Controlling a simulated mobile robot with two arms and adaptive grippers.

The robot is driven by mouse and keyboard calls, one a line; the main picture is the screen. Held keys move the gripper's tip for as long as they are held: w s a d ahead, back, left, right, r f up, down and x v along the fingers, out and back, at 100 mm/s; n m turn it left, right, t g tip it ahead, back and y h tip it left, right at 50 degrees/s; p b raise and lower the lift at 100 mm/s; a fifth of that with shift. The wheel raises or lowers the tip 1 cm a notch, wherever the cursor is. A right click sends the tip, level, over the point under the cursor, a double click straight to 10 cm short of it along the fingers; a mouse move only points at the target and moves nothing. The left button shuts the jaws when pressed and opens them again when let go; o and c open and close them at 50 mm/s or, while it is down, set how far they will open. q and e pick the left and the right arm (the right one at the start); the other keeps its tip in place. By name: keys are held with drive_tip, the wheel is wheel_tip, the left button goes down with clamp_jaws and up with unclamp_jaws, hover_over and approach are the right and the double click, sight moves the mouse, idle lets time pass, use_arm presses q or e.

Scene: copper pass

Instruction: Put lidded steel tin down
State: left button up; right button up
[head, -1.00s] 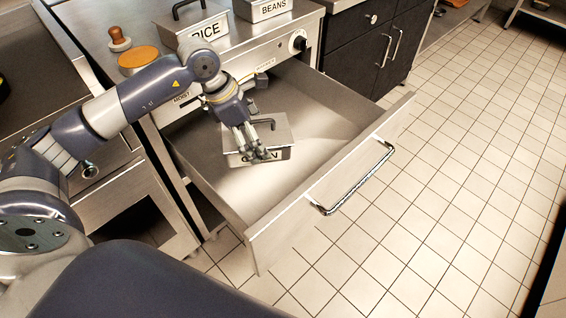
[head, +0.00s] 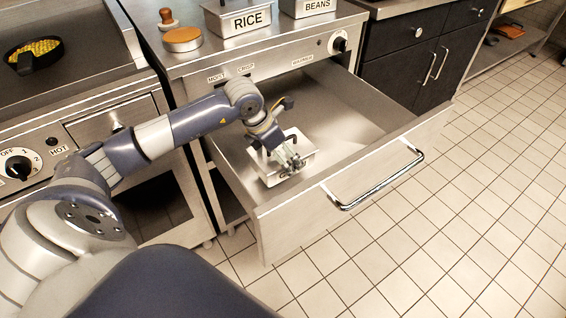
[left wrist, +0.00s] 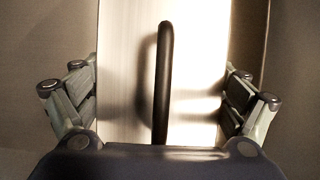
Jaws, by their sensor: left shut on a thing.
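The lidded steel tin (head: 268,168) is inside the open drawer (head: 340,90), near its left front corner. In the left wrist view its pale lid (left wrist: 205,60) fills the middle, with a dark bar handle (left wrist: 164,80) standing up from it. My left gripper (head: 292,162) is shut on the tin, with one finger on each side of it in the wrist view (left wrist: 160,100). The gripper covers part of the tin and its front label. The tin looks roughly level. I cannot tell whether its base touches the drawer floor. My right gripper is not in view.
The drawer's front panel with a chrome handle (head: 380,182) stands out over the tiled floor. Drawer floor to the right of the tin is bare. Above, the counter holds a RICE tin (head: 236,20), a BEANS tin (head: 308,8) and a round orange-topped item (head: 183,38).

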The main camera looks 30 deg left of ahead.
use_arm(q)
wheel_tip(320, 180, down, 3)
drive_tip(key=shift+f, duration=0.2)
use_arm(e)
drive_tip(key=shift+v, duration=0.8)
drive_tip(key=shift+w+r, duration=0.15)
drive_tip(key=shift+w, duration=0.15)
use_arm(q)
drive_tip(key=o, duration=1.3)
drive_tip(key=shift+f, duration=0.1)
drive_tip(key=shift+o, duration=0.2)
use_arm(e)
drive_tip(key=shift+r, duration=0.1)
use_arm(q)
drive_tip(key=p+v, duration=0.1)
drive_tip(key=v, duration=1.1)
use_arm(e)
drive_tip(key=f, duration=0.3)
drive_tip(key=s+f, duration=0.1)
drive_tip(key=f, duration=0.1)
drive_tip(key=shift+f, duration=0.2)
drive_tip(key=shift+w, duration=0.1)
